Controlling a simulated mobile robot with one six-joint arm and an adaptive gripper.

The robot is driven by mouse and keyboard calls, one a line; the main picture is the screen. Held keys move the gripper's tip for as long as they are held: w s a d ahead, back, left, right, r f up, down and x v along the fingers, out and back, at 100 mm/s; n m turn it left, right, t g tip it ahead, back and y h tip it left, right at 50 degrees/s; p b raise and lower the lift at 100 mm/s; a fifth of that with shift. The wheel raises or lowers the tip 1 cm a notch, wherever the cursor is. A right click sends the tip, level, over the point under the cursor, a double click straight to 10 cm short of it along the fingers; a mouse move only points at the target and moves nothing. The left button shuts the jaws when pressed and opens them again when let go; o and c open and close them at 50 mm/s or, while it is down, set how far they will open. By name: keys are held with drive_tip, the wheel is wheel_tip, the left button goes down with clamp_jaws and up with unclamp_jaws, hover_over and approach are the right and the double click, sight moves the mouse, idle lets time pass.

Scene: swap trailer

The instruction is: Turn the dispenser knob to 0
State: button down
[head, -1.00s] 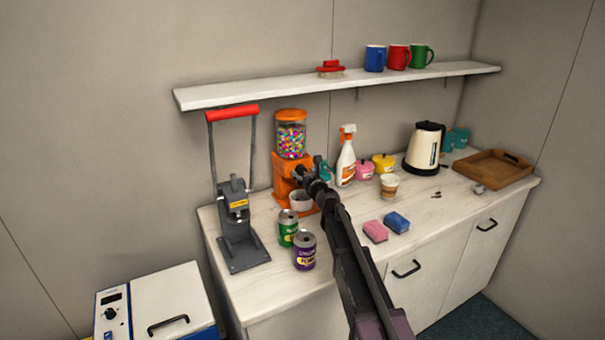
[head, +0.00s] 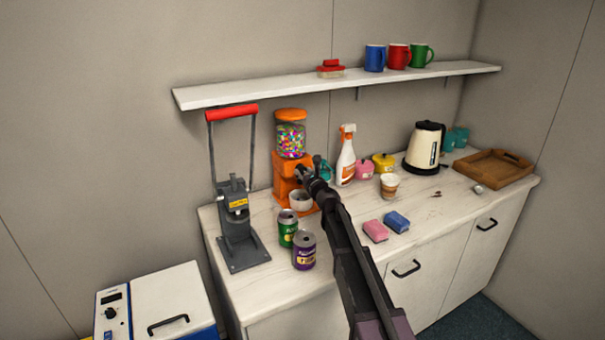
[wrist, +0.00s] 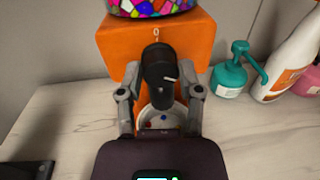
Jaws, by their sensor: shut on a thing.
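The orange dispenser (head: 285,178) with a clear globe of coloured candy stands at the back of the counter, and its front shows in the wrist view (wrist: 113,45). Its black knob (wrist: 158,65) sits below a "0" mark on the orange face. A white line on the knob points to the right, away from the 0. My gripper (wrist: 160,92) is shut on the knob, one finger on each side. It also shows at the dispenser front in the head view (head: 303,172), where it hides the knob. A white bowl (head: 300,201) under the knob holds a few candies.
Green (head: 288,230) and purple (head: 304,252) cans stand near my arm, left of it. A grey press (head: 238,225) is left of the dispenser. A teal pump bottle (wrist: 229,78) and spray bottle (head: 346,160) stand to the right. The shelf (head: 330,82) is above.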

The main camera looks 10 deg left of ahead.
drive_tip(key=shift+a+n, duration=0.15)
drive_tip(key=shift+n, duration=0.15)
drive_tip(key=n, duration=0.3)
drive_tip(key=shift+n+b, duration=0.35)
drive_tip(key=shift+n, duration=0.05)
drive_tip(key=shift+n+y, duration=0.4)
drive_tip(key=shift+n, duration=1.7)
drive_tip(key=shift+c, duration=1.3)
unclamp_jaws()
drive_tip(key=shift+a, duration=0.1)
drive_tip(key=shift+o, duration=0.2)
drive_tip(key=shift+f, duration=0.1)
